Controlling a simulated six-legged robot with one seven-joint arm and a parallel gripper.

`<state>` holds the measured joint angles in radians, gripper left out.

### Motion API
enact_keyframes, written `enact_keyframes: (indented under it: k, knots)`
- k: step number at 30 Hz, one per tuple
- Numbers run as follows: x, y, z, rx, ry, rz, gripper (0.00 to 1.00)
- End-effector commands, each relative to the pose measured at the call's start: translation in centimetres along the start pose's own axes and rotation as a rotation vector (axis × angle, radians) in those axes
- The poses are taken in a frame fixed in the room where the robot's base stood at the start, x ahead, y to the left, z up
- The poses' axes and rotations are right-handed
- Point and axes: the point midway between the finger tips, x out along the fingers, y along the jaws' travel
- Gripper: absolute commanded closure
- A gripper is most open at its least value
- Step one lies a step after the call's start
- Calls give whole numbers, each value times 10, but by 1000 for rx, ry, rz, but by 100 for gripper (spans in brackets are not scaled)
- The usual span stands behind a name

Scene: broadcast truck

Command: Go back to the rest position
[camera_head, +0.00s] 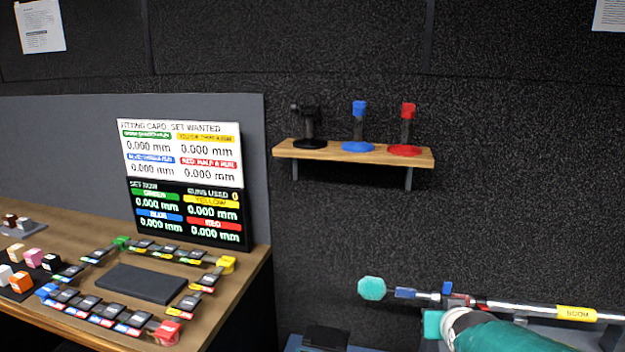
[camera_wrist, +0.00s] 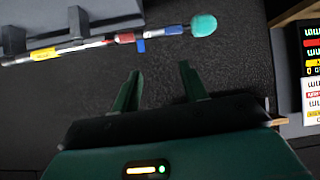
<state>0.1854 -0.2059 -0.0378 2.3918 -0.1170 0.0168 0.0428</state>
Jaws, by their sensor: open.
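My gripper (camera_wrist: 160,88) is open in the wrist view, its two green fingers apart with only dark floor or wall between them. In the head view my green and white arm comes in at the lower right, and a teal part of it (camera_head: 433,324) shows in front of a boom pole (camera_head: 520,307). The pole has a teal foam tip (camera_head: 372,288) and a yellow BOOM label. In the wrist view the pole lies beyond the fingertips, with its teal tip (camera_wrist: 204,25) at the upper middle. I see no contact between gripper and pole.
A wooden desk (camera_head: 235,290) at the left bears a ring of small coloured blocks around a dark pad (camera_head: 140,284). A screen (camera_head: 188,185) stands behind them. A wall shelf (camera_head: 350,153) holds three stands with black, blue and red bases. Open space lies between desk and pole.

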Motion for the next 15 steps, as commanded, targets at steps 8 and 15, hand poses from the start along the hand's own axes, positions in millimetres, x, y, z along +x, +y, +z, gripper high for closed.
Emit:
enact_keyframes:
  k: [8,15]
  knots:
    - [-100,-43,38,-41,-218,-79,56]
    - [-174,-64,83,-87,-388,-144,56]
